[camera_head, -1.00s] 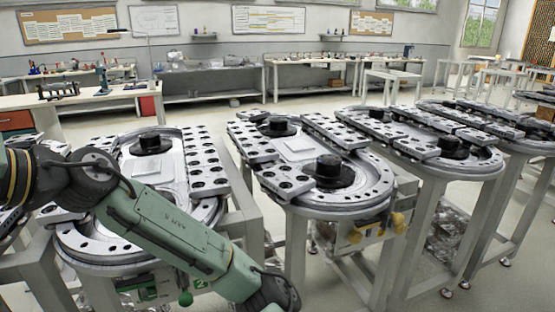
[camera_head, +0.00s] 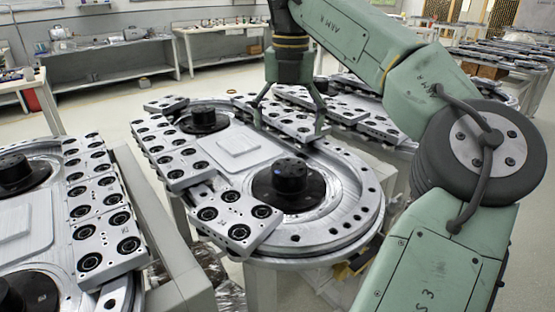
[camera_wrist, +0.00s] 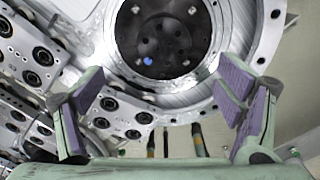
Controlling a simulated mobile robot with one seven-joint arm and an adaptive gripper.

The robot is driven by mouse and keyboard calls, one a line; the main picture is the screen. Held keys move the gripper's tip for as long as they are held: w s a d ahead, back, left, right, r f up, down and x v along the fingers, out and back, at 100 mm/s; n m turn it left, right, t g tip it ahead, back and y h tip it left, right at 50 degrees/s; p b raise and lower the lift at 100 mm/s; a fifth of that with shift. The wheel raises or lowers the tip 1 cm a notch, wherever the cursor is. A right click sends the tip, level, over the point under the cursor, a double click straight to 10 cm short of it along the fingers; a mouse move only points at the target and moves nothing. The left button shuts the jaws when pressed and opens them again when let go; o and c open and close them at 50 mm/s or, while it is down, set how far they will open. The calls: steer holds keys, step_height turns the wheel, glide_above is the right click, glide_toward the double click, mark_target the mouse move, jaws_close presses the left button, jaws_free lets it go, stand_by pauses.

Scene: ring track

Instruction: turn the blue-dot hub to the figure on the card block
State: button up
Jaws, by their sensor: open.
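The blue-dot hub (camera_wrist: 165,35) is a round black disc with holes and bolts in the wrist view, partly cut by the top edge. Its blue dot (camera_wrist: 147,60) lies at its lower left. My gripper (camera_wrist: 162,108) is open and empty, one finger on each side below the hub in the picture. In the head view my gripper (camera_head: 290,108) points down over the far side of the middle ring track (camera_head: 350,205). That track has a near black hub (camera_head: 290,182) and a far black hub (camera_head: 203,118). I cannot make out a card block or any figure.
Linked metal blocks with black rollers (camera_head: 235,212) ride on the track. A pale stepped plate (camera_head: 238,145) lies between the hubs. Another ring track (camera_head: 28,225) stands at the left. My arm covers much of the right side.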

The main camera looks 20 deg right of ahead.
mark_target(289, 167)
steer(key=shift+s+d+f, duration=0.15)
steer(key=shift+d+f, duration=0.2)
step_height(289, 167, down, 10)
steer(key=shift+a+r, duration=0.1)
steer(key=shift+a, duration=0.05)
steer(key=shift+c, duration=0.2)
steer(key=c, duration=1.1)
